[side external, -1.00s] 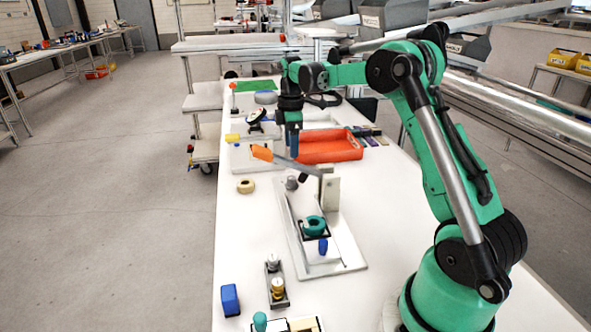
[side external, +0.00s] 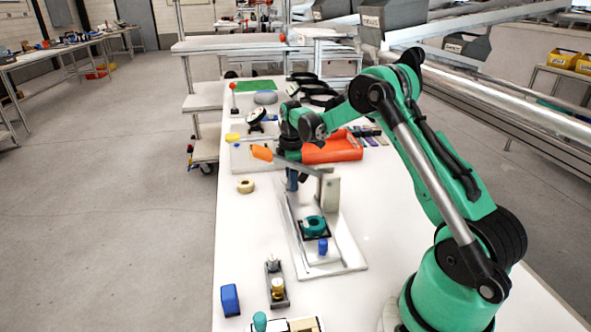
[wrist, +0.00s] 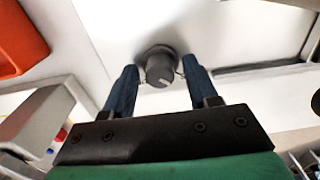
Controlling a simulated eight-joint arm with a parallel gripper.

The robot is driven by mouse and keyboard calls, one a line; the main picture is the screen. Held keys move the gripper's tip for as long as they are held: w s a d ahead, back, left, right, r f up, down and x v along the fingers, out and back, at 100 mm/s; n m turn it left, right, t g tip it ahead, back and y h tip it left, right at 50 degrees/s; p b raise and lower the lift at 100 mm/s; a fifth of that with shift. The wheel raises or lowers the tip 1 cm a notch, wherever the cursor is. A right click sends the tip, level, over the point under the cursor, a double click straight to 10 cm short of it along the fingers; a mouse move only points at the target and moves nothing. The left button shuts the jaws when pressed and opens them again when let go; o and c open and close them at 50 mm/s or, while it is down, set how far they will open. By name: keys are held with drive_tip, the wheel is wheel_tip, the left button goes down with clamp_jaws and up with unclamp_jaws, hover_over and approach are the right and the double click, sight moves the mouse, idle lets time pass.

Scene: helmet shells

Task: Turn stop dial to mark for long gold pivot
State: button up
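The stop dial (wrist: 160,68) is a dark grey knob with a pale pointer line, on the white fixture plate (side external: 290,232). In the wrist view my gripper (wrist: 160,75) is open, with one blue finger on each side of the dial and small gaps between. In the side view my gripper (side external: 292,181) is low at the fixture's far end and hides the dial. A gold piece (side external: 278,287), perhaps the long gold pivot, stands in a small dark grey holder beside a silver one (side external: 272,262). I cannot make out the dial's marks.
A teal ring (side external: 314,225) and a blue peg (side external: 323,246) are on the fixture. The front left holds a blue block (side external: 230,299).

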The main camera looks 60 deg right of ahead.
clamp_jaws()
drive_tip(key=shift+m, duration=0.3)
drive_tip(key=m, duration=0.3)
drive_tip(key=shift+m, duration=0.4)
drive_tip(key=m, duration=0.3)
drive_tip(key=shift+m, duration=0.3)
drive_tip(key=m, duration=0.6)
drive_tip(key=shift+m, duration=0.6)
drive_tip(key=shift+o, duration=1.5)
unclamp_jaws()
